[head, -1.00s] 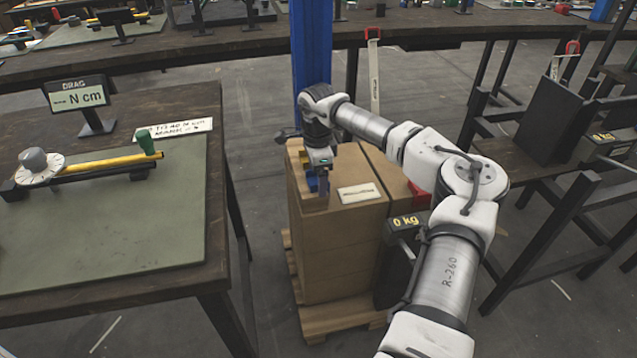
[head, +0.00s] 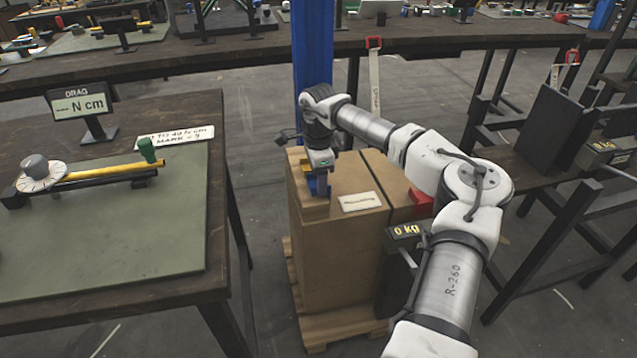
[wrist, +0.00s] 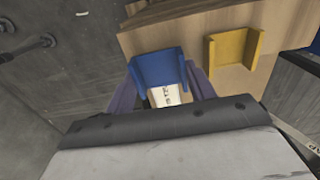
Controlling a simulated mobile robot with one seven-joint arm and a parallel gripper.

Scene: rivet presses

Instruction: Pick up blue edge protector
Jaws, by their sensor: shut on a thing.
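The blue edge protector (wrist: 160,69) is a channel-shaped piece between the two fingers of my gripper (wrist: 163,82) in the wrist view. My gripper is shut on it. In the head view my gripper (head: 318,182) points down at the near left top of the carton stack (head: 340,235), and the blue protector shows only as a small patch there. I cannot tell whether it touches what is under it. A yellow edge protector (wrist: 236,48) lies to its right in the wrist view, apart from my fingers.
A red piece (head: 420,202) lies on the carton's right side, above a scale display (head: 405,231) reading 0 kg. A white label (head: 360,202) is on the carton top. A blue post (head: 312,50) stands behind. A workbench (head: 215,230) is at left.

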